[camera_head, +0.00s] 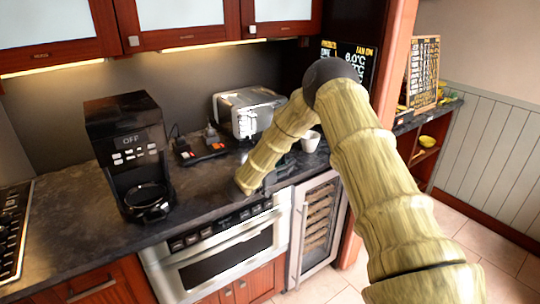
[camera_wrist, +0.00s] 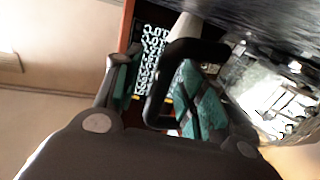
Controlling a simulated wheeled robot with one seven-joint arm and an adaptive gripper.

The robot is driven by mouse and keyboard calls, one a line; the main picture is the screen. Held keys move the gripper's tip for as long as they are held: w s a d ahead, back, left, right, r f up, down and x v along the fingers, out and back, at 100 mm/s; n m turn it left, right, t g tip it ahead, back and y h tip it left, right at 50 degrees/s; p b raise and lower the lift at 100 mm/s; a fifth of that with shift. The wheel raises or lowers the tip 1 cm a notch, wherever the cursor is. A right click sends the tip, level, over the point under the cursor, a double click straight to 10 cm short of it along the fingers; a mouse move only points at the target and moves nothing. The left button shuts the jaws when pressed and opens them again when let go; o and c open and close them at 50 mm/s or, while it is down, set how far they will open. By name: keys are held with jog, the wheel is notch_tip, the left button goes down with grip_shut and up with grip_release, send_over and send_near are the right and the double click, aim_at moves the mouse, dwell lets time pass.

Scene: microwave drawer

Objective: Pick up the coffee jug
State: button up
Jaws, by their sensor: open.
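In the head view my gripper (camera_head: 271,179) is dark grey and low over the counter, right of the black coffee machine (camera_head: 125,128). A dark, round coffee jug (camera_head: 148,198) shows at the machine's base, apart from my gripper. A small pale vessel (camera_head: 310,141) stands just beyond my gripper. In the wrist view my gripper (camera_wrist: 160,82) is open with teal finger pads. A black loop-shaped handle (camera_wrist: 160,93) shows between the fingers, in front of a pale shape (camera_wrist: 186,28). What the handle belongs to is unclear, and contact cannot be told.
A silver toaster (camera_head: 248,110) stands behind my gripper. Small dark items (camera_head: 201,147) lie left of it. A microwave drawer (camera_head: 225,250) and a wine cooler (camera_head: 318,226) sit below the counter (camera_head: 75,225). Wall cupboards (camera_head: 180,30) hang above.

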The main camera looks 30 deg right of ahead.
jog(key=shift+a, duration=0.1)
jog(key=c, duration=0.3)
grip_shut()
jog(key=shift+r, duration=0.15)
